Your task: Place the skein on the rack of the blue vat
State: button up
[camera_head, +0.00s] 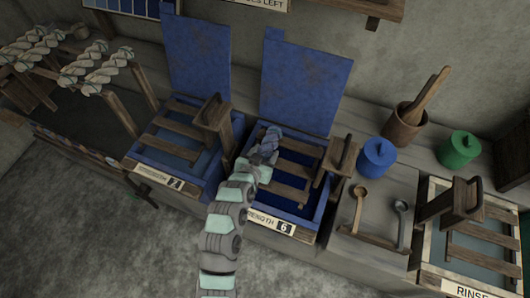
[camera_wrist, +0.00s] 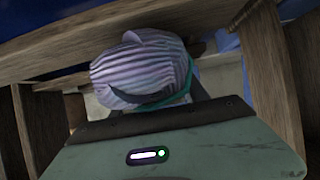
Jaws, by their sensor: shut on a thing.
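My gripper (camera_head: 268,146) is over the left part of the right-hand blue vat (camera_head: 303,226), whose front label reads "strength 6". In the wrist view it is shut on the skein (camera_wrist: 142,70), a pale lilac-grey striped bundle with a green tie. The skein lies close under wooden bars; I cannot tell whether it touches them. The fingertips are mostly hidden by it. The vat's wooden rack (camera_head: 291,167) has several slats over dark blue liquid, with an upright wooden piece at its right.
A second blue vat (camera_head: 160,163) with a similar rack stands left. Blue lids (camera_head: 303,85) stand behind. To the right are a blue pot (camera_head: 376,157), a green pot (camera_head: 459,149), ladles (camera_head: 358,205) and a rinse vat (camera_head: 465,262). Pale skeins (camera_head: 95,65) hang at far left.

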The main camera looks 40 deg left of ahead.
jog(key=o, duration=1.5)
jog(key=shift+f, duration=0.1)
jog(key=shift+r, duration=0.2)
jog(key=p+v, duration=0.1)
jog(key=v, duration=0.9)
jog(key=shift+s, duration=0.35)
jog(key=shift+s+d+r+p, duration=0.3)
jog(key=shift+s+d, duration=0.1)
jog(key=shift+s, duration=0.15)
